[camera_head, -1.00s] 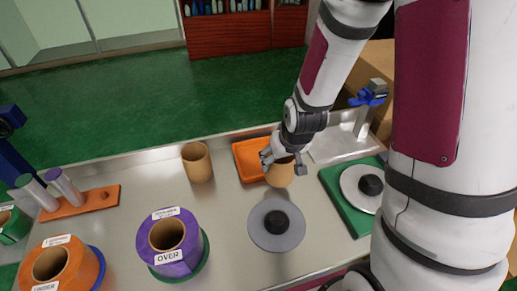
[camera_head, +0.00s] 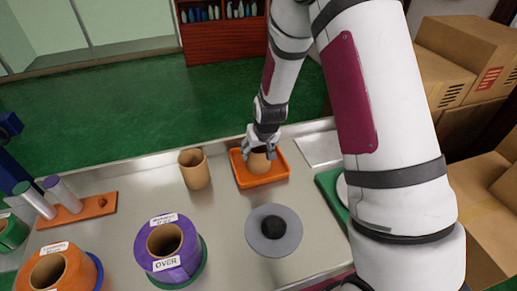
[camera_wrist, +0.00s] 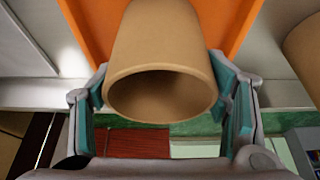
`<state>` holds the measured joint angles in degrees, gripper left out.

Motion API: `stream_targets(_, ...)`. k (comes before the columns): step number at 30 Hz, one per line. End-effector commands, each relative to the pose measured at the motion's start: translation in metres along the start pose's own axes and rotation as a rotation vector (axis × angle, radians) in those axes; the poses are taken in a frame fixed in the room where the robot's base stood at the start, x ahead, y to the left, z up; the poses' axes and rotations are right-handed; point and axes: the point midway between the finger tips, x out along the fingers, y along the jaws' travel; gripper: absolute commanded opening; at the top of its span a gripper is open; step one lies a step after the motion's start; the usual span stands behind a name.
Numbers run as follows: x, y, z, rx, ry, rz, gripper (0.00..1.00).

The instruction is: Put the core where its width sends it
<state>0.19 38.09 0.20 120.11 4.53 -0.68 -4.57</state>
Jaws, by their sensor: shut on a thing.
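My gripper (camera_head: 260,147) is shut on a tan cardboard core (camera_head: 258,164), which also shows in the wrist view (camera_wrist: 165,50) between the two finger pads, its open hollow end facing the camera. The core is over the orange tray (camera_head: 282,172); I cannot tell whether it touches the tray floor. A second tan core (camera_head: 194,170) stands upright on the bench left of the tray. A purple spool-shaped holder labelled OVER (camera_head: 190,251) stands front left. An orange one (camera_head: 82,272), its label partly cut off, stands at the lower left corner.
A grey disc with a black knob (camera_head: 274,229) lies on the metal bench in front of the tray. An orange rack (camera_head: 96,206) with two capped cylinders stands at left. A pale flat plate (camera_head: 320,150) lies right of the tray. My arm hides part of the green base at right.

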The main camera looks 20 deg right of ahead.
Motion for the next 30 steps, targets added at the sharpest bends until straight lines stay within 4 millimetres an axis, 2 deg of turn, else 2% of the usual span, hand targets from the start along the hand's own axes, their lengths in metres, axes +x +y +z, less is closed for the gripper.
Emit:
stream_targets(10, 0.003, 0.000, 0.001, 0.000, 0.001, 0.000, 0.35)
stream_targets(11, 0.003, 0.000, 0.001, 0.000, 0.001, 0.000, 0.71)
stream_targets(13, 0.003, 0.000, 0.001, 0.000, 0.001, 0.000, 0.87)
stream_targets(14, 0.003, 0.000, 0.001, 0.000, 0.001, 0.000, 0.89)
stream_targets(25, 0.000, 0.000, 0.000, -0.001, 0.002, 0.000, 0.89)
stream_targets(30, -0.017, 0.000, -0.002, -0.001, 0.005, 0.000, 0.89)
